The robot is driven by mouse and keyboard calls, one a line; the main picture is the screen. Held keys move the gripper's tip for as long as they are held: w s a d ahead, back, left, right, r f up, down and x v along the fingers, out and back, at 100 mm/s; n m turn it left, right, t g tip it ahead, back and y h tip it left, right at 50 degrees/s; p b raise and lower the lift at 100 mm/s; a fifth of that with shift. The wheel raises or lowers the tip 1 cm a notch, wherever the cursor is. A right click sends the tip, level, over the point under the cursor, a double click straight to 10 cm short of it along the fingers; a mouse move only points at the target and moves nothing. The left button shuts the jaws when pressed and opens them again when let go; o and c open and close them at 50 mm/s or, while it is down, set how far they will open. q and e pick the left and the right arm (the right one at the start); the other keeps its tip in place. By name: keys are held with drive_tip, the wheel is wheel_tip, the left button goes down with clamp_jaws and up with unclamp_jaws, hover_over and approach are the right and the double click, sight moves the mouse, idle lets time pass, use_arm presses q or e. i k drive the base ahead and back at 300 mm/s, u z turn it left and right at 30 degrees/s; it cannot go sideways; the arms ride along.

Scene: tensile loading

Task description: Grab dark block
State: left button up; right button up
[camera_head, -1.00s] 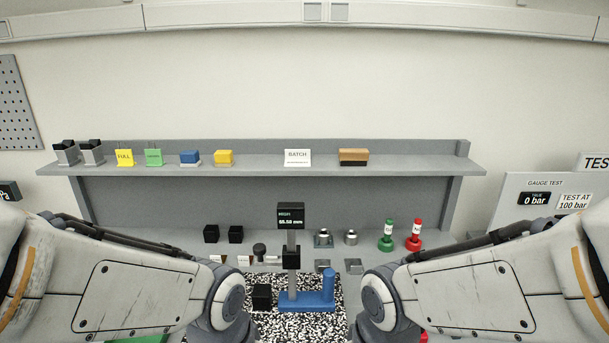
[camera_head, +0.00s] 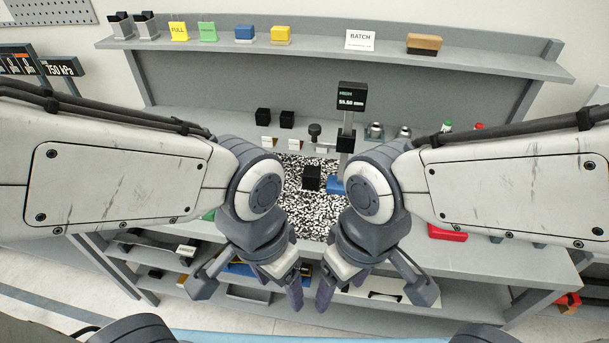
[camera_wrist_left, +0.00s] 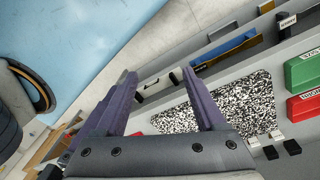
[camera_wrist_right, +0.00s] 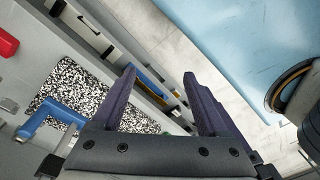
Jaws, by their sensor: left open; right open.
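A dark block (camera_head: 312,178) stands on the black-and-white speckled mat (camera_head: 305,225), left of the blue-based gauge stand (camera_head: 345,140), in the head view. Two more dark cubes, a left one (camera_head: 262,117) and a right one (camera_head: 287,118), stand farther back behind white cards. In the left wrist view two dark cubes (camera_wrist_left: 292,147) show at the lower right. My left gripper (camera_wrist_left: 160,74) and right gripper (camera_wrist_right: 159,73) are open and empty. Both hang in front of the bench's near edge, pointing down and well short of the blocks.
A shelf (camera_head: 330,60) with cards and coloured blocks runs along the back. Small metal pieces (camera_head: 375,130) stand right of the gauge stand. A red item (camera_head: 447,232) lies at the right front. A lower shelf with items shows below the bench.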

sight(311, 176)
drive_tip(key=u, duration=2.15)
drive_tip(key=i, duration=1.25)
drive_tip(key=z, duration=2.5)
